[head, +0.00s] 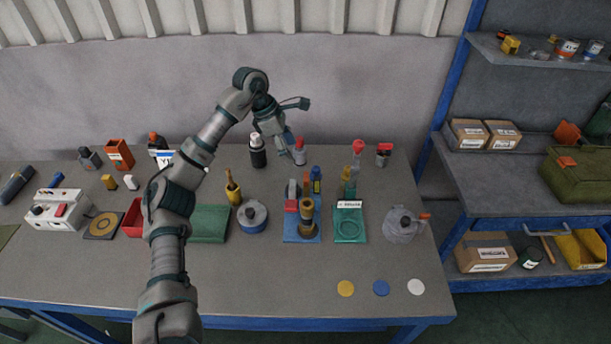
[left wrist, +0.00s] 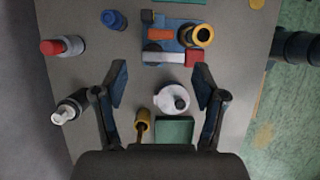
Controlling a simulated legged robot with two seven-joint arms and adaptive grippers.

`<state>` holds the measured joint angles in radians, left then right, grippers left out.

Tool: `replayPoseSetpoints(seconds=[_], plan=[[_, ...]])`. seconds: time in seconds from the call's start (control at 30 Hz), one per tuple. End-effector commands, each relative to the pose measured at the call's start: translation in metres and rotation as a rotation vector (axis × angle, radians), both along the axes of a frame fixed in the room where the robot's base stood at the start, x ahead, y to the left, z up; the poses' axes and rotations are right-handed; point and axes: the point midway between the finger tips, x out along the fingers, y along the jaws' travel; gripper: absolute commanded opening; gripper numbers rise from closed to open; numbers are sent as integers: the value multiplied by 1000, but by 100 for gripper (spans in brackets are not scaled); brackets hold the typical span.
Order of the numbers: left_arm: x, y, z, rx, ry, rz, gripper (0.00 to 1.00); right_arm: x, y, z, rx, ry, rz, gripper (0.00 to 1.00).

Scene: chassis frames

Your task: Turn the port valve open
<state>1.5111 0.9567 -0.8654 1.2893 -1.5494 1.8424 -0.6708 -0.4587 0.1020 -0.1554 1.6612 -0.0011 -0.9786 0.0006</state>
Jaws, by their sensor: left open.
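No part is plainly marked as the port valve. A blue board (head: 289,238) carries a brass ring-topped fitting (head: 307,214), a red block (head: 291,205) and a grey cylinder. In the left wrist view, the brass fitting (left wrist: 198,35), red block (left wrist: 195,57) and an orange bar (left wrist: 159,34) show on this board near the top. A green board (head: 350,236) with a white label stands to its right; the label is too small to read. My left gripper (head: 297,125) is open and empty, raised above the back of the bench. Its spread fingers (left wrist: 162,82) show in the wrist view. My right gripper is out of view.
Near the left gripper stand a black bottle (head: 257,152) and a red-capped bottle (head: 299,152). A round lidded pot (head: 252,218) and yellow-handled tool (head: 233,190) sit left of the blue board. A grey kettle-like pot (head: 402,228) stands right. The front bench is mostly clear.

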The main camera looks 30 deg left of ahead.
Motion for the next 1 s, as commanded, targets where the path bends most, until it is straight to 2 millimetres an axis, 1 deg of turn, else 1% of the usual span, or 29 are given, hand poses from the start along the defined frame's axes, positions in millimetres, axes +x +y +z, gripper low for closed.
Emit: replayPoseSetpoints(seconds=[0.03, 0.2, 0.3, 0.43, 0.6, 0.9, 0.93, 0.97, 1.0], plan=[[2, -4, -15, 1, 6, -1, 71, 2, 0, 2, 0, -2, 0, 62], [10, -18, -51, 1, 3, 0, 71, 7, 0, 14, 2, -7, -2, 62], [14, -25, -70, 2, 2, 0, 71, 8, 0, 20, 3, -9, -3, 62], [18, -33, -88, 2, 2, 0, 71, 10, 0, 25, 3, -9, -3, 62], [21, -37, -100, 2, -1, -1, 71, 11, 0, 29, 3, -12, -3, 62], [21, -36, -102, 0, 0, 1, 71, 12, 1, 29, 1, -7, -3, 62], [21, -36, -102, 0, 0, 1, 66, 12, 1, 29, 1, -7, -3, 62], [22, -36, -102, 0, 0, 1, 58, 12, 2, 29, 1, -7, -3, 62], [22, -36, -102, 0, 0, 1, 48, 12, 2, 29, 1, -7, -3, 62]])
